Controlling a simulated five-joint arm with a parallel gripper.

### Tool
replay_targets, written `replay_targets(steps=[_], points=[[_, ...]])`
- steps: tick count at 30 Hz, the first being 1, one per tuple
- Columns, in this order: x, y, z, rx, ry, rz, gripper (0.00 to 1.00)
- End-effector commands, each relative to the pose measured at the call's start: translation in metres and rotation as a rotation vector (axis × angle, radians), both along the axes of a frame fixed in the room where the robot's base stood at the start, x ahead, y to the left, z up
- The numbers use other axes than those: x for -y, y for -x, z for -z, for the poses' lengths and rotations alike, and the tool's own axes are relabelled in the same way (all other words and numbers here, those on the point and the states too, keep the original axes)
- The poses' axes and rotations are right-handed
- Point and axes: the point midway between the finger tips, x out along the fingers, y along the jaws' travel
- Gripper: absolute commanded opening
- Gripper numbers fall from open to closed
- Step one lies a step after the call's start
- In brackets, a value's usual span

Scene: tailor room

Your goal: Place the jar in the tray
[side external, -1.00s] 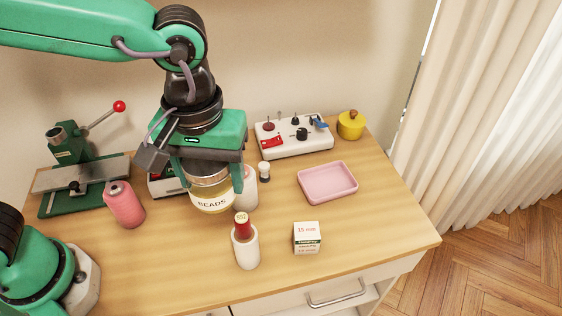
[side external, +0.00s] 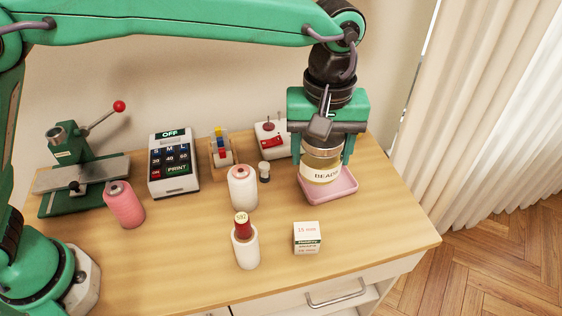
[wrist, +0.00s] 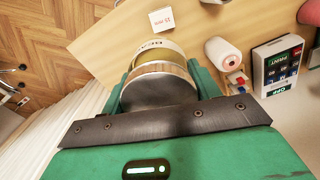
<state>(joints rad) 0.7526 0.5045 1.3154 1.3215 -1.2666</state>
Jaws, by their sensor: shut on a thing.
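The jar (side external: 320,173) has a "BEADS" label, a pale yellow lower part and a metal-looking upper band. My gripper (side external: 321,155) is shut on it from above, with a green finger on each side, and the jar hangs upright. The pink tray (side external: 341,194) is behind and below the jar in the side view, and the jar hides much of it. I cannot tell whether the jar touches the tray floor. In the wrist view the jar (wrist: 160,72) sits between the fingers and the tray is hidden.
A small white box (side external: 307,238) stands in front of the tray. A switch box (side external: 271,138) is behind my gripper. A label printer (side external: 173,165) stands further left. The table's right edge is near.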

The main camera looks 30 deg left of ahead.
Motion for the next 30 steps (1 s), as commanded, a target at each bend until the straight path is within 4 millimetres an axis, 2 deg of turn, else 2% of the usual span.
replay_targets(steps=[6, 18, 30], points=[[0.008, -0.011, 0.005, 0.0, 0.001, -0.01, 0.34], [0.008, -0.011, 0.049, 0.0, 0.0, -0.01, 0.34], [0.005, -0.016, 0.058, 0.0, 0.0, -0.011, 0.34]])
